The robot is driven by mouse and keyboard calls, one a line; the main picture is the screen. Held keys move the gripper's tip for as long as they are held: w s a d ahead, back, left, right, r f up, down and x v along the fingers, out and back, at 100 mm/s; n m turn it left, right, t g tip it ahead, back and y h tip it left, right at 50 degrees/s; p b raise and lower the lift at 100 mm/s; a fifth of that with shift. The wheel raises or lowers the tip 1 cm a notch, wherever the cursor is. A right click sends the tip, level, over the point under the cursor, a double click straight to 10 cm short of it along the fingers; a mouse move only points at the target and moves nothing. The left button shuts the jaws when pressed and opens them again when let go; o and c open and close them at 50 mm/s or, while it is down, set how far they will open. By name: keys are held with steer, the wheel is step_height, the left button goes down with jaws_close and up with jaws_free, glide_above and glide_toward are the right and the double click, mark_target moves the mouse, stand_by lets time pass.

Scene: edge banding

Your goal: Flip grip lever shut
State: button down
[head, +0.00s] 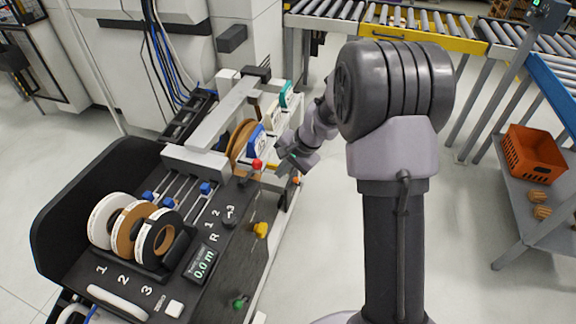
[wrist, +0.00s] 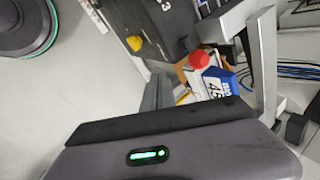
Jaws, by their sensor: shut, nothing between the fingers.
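A lever with a red ball knob (head: 257,164) stands on the dark machine panel (head: 225,250), near its right edge below the grey frame. The red knob also shows in the wrist view (wrist: 199,60), beyond my gripper and a little right of its fingers. My gripper (head: 283,166) is just right of the lever in the head view. In the wrist view my gripper (wrist: 157,93) is shut and empty. Whether it touches the lever cannot be told; the lever's lower part is partly hidden.
A yellow knob (head: 260,230) and a green knob (head: 239,301) sit along the panel's right edge. Rolls of edge band (head: 112,222) stand at the left. A blue-and-white box (wrist: 217,83) is close behind the red knob. Open floor lies right of the machine.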

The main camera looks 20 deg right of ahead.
steer(key=w+a, duration=0.3)
steer(key=shift+w+f, duration=0.15)
stand_by(0.3)
